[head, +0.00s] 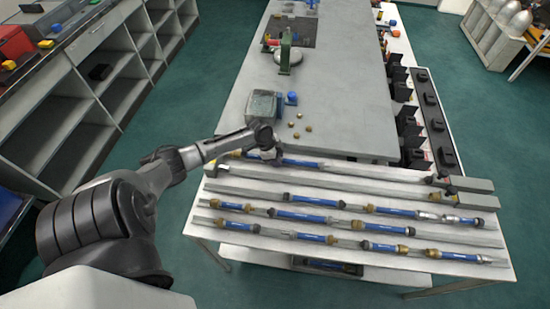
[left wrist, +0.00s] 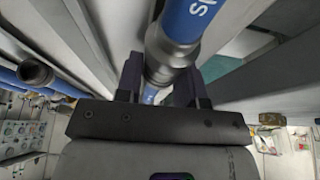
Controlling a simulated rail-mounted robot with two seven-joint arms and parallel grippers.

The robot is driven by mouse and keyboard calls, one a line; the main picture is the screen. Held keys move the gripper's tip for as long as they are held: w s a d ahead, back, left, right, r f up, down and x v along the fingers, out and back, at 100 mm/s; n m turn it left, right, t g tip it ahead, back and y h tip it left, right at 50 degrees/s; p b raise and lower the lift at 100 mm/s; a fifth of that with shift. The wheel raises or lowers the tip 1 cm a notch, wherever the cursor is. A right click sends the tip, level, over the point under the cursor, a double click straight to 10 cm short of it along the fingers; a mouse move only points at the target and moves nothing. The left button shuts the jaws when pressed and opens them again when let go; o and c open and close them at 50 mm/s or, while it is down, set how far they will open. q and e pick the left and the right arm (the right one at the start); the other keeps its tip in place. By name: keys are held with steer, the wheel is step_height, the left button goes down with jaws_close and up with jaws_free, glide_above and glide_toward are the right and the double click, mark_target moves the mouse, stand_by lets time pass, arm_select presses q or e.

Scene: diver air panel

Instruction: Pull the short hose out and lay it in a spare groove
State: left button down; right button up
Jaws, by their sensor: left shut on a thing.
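My left gripper (head: 266,150) is over the back groove of the hose rack (head: 350,186). In the left wrist view its two dark fingers (left wrist: 162,88) are shut around the dark collar of a blue hose (left wrist: 187,22) with white lettering. Several other blue hoses with black or brass fittings lie in the nearer grooves, including one at the front (head: 385,247). The right gripper is not in view.
A grey bench (head: 330,110) stands behind the rack, with a grey block (head: 262,105), small brass pieces and a green-framed device (head: 287,52). Black fixtures (head: 438,120) line its right side. The second groove from the back (head: 330,184) looks bare for most of its length.

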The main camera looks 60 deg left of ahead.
mark_target(285, 160)
arm_select(q)
steer(key=shift+w+d, duration=0.75)
steer(key=shift+w, duration=0.25)
steer(key=shift+w+d+r, duration=0.1)
steer(key=shift+w+d, duration=0.05)
steer(key=shift+w, duration=0.05)
